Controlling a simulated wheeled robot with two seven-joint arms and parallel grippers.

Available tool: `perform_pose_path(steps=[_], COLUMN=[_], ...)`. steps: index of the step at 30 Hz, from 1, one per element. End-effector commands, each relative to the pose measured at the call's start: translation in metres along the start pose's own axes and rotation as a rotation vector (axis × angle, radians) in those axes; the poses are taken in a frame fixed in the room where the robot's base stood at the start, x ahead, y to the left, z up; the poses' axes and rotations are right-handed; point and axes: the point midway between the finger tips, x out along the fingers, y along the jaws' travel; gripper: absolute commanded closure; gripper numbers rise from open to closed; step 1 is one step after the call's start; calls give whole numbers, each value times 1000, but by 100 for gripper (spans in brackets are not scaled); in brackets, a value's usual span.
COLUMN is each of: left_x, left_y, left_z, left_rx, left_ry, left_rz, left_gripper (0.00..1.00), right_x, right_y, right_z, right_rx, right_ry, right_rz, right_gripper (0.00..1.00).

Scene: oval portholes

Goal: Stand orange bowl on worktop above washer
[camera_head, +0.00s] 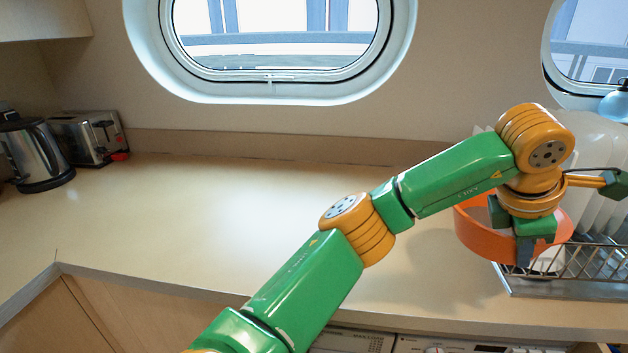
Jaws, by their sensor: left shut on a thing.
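The orange bowl (482,238) is at the right, in front of the left end of the dish rack. My left gripper (527,245) points down and is shut on the bowl at its near right side; the fingers hide part of the bowl. The bowl looks roughly level, and whether it touches anything below cannot be told. The pale worktop (230,220) runs along the wall. Below its front edge, the top of the washer's control panel (435,347) shows at the bottom. My right gripper is not in view.
A wire dish rack (580,285) with white plates (598,150) stands at the right. A kettle (35,155) and a toaster (90,138) stand at the far left. The worktop's middle is bare, with my left arm crossing above it. Oval portholes (270,88) are in the wall.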

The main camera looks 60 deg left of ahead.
Motion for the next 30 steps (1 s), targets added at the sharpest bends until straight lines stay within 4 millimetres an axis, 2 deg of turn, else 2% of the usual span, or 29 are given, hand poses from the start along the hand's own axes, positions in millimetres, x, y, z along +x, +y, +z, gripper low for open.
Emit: perform_pose_path(steps=[7,11,17,22,27,30], left_x=[-6,-3,2,8,32,40], left_y=[5,8,15,24,22,22], left_z=[5,-6,-48,-94,-133,-146], left_rx=[-77,-78,-78,-80,-77,-76], left_ry=[27,27,28,32,33,29], left_rz=[31,30,31,30,28,29], left_gripper=[100,100,100,100,100,100], right_x=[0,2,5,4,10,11], right_y=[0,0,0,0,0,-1], right_z=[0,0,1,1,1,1], right_rx=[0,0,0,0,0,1], right_ry=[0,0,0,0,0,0], right_rz=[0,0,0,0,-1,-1], right_gripper=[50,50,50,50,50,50])
